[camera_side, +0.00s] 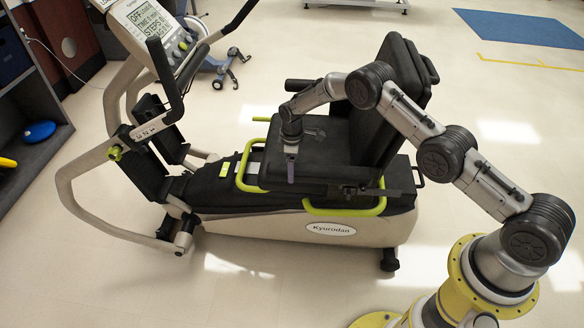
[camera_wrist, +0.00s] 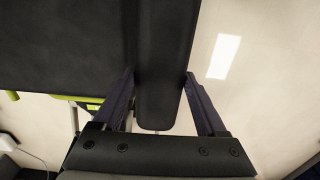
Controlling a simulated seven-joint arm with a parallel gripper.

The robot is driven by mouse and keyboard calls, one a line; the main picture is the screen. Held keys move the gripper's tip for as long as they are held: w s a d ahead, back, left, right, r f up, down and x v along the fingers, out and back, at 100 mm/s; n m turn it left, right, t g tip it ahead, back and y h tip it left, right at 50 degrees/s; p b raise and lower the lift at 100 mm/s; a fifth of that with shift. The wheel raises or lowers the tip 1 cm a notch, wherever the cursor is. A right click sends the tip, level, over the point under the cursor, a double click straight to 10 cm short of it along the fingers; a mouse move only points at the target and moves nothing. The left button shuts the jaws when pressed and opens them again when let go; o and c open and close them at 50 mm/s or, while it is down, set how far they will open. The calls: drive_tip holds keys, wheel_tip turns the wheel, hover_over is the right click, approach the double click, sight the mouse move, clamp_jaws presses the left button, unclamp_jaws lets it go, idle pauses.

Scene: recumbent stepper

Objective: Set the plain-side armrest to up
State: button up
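The near armrest is a long black pad (camera_wrist: 163,55) with a rounded end. In the wrist view it runs from the top edge down to between my fingers, with the floor on its right. In the side view it lies roughly level along the near edge of the seat, dark against dark and partly hidden by my gripper (camera_side: 290,168). My gripper (camera_wrist: 159,78) is open, with one finger on each side of the pad near its front end. I cannot tell whether either finger touches it. The far armrest (camera_side: 298,85) juts forward level from the backrest.
The black seat (camera_side: 325,140) and backrest (camera_side: 402,75) stand beside my arm. Yellow-green handles (camera_side: 350,210) flank the seat low down. The stepper's console (camera_side: 150,25) and handlebars (camera_side: 165,75) are at left. Floor in front is clear.

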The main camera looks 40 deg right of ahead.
clamp_jaws()
drive_tip(key=shift+r, duration=0.1)
